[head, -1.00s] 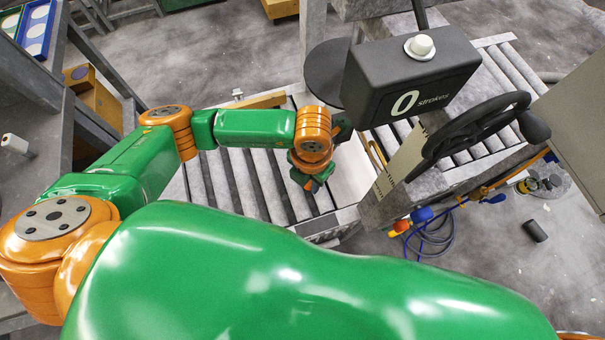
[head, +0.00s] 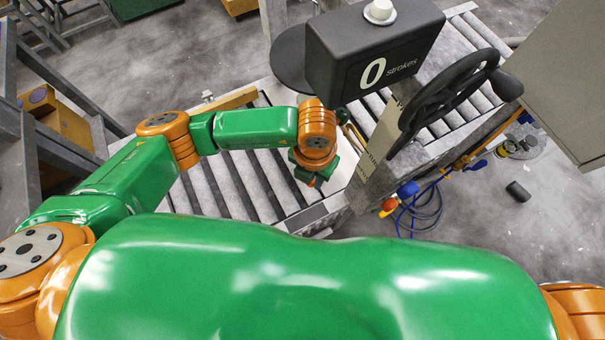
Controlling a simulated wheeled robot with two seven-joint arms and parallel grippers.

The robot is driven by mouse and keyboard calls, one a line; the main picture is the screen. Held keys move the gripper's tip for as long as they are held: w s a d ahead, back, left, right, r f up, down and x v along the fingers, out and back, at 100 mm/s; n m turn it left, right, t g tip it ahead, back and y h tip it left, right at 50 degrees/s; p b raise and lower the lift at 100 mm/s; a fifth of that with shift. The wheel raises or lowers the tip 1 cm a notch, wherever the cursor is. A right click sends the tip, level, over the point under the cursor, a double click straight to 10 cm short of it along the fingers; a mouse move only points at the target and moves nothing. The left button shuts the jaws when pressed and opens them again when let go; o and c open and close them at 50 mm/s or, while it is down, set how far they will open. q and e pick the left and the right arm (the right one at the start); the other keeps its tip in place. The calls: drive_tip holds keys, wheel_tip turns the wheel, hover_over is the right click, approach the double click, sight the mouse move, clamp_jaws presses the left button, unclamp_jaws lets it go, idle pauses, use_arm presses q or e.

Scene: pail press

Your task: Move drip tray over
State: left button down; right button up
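My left arm reaches in from the left, and its gripper (head: 316,181) points down at the right end of the roller conveyor, beside the press. The fingers are small and mostly hidden under the orange wrist, so I cannot tell whether they are open or hold anything. A pale flat surface (head: 345,165) shows just right of the gripper, partly covered by the wrist. I cannot tell whether it is the drip tray. My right gripper is out of view.
The press has a black counter box (head: 375,45) reading 0 strokes and a black handwheel (head: 445,100). The roller conveyor (head: 235,185) lies under my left arm. A blue hose (head: 425,212) lies on the floor at right. A grey cabinet (head: 560,80) stands far right.

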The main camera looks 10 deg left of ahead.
use_arm(q)
drive_tip(key=shift+d, duration=0.5)
drive_tip(key=shift+d, duration=0.1)
drive_tip(key=shift+w+d+b, duration=0.1)
drive_tip(key=shift+d+b, duration=0.6)
drive_tip(key=shift+d, duration=0.1)
